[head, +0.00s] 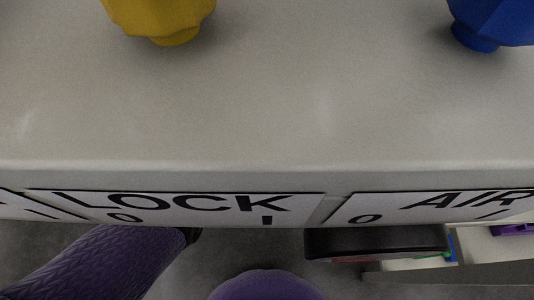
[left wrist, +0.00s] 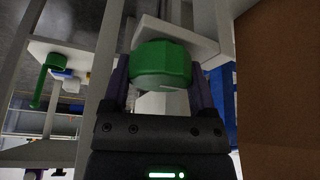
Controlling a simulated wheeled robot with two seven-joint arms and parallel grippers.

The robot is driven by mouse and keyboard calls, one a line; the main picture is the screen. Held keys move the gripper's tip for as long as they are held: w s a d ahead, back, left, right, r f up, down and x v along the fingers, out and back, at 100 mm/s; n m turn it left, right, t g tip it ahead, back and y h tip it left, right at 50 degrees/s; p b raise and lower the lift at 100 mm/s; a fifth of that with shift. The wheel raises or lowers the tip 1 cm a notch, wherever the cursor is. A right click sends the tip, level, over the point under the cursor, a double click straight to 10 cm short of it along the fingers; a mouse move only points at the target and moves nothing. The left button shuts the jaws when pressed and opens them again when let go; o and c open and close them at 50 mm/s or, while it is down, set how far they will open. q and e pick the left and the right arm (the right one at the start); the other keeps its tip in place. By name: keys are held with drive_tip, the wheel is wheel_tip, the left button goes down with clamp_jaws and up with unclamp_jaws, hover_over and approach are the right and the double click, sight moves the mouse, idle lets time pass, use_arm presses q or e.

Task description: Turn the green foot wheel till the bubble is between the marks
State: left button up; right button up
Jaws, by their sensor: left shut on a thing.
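The green foot wheel (left wrist: 161,65) is a faceted knob in the middle of the left wrist view, just under a pale plate (left wrist: 175,38). My left gripper (left wrist: 162,80) is shut on it, with one dark finger at each side. No bubble or marks can be seen in either view. My left gripper does not show in the head view, and my right gripper shows in neither view.
In the head view a pale grey surface (head: 270,110) carries a yellow knob (head: 165,15) and a blue knob (head: 492,22). Labels LOCK (head: 180,206) and AIR (head: 440,206) run along its front. A brown panel (left wrist: 278,80) stands right of my left gripper.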

use_arm(q)
drive_tip(key=shift+m, duration=0.3)
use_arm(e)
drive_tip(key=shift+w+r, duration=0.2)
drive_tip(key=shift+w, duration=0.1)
use_arm(q)
drive_tip(key=o, duration=1.2)
drive_tip(key=shift+c, duration=0.2)
drive_tip(key=p+v, duration=0.4)
drive_tip(key=shift+w+a+r, duration=0.1)
drive_tip(key=shift+r, duration=0.3)
drive_tip(key=p+v, duration=0.4)
drive_tip(key=v, duration=0.1)
drive_tip(key=shift+a, duration=0.1)
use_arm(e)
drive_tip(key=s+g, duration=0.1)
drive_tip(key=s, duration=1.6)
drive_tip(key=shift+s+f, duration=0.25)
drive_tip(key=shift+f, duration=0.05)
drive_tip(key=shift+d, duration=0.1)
